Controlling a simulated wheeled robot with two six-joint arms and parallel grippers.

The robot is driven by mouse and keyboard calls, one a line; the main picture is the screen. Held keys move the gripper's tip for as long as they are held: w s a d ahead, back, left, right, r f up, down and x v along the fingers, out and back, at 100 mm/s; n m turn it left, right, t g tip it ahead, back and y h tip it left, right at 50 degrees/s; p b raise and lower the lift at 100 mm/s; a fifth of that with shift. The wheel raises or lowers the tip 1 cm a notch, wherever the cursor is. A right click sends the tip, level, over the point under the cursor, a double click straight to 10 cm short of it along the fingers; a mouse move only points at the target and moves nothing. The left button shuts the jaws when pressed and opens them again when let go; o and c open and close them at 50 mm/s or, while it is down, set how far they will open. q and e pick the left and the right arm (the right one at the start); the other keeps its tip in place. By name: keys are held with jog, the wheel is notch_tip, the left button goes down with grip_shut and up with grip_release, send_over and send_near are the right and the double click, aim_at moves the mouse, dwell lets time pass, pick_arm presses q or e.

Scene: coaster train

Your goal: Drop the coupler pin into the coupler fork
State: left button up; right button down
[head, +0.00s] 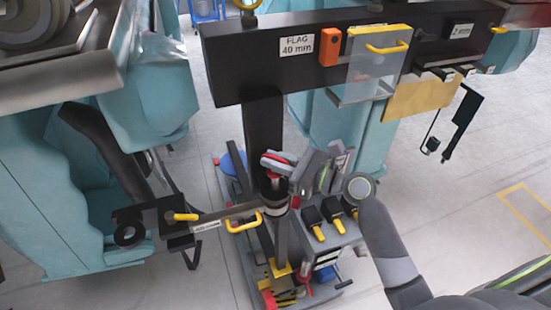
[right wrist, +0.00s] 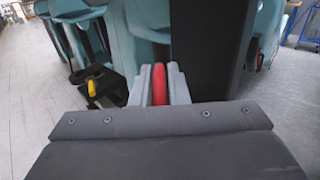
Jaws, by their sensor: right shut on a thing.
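My right gripper (head: 277,164) has its grey fingers shut on a red upright piece (head: 274,178), just in front of the black post. In the right wrist view the same red piece (right wrist: 160,84) stands between the two fingers (right wrist: 159,88). I cannot tell whether this red piece is the coupler pin or a handle. A dark cylinder with a pale band (head: 274,198) is below it. I cannot pick out the coupler fork for certain. My left gripper is not in view.
A black post (head: 264,125) carries a wide black beam (head: 250,52) with an orange block (head: 330,47) and a clear flap (head: 375,72). A labelled metal bar (head: 225,215) and black bracket (head: 150,222) reach left. Teal seats (head: 60,190) stand at left.

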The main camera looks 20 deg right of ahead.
aim_at(275, 180)
jog(key=shift+f+b, duration=1.2)
jog(key=shift+f, duration=0.7)
jog(key=shift+r, duration=0.15)
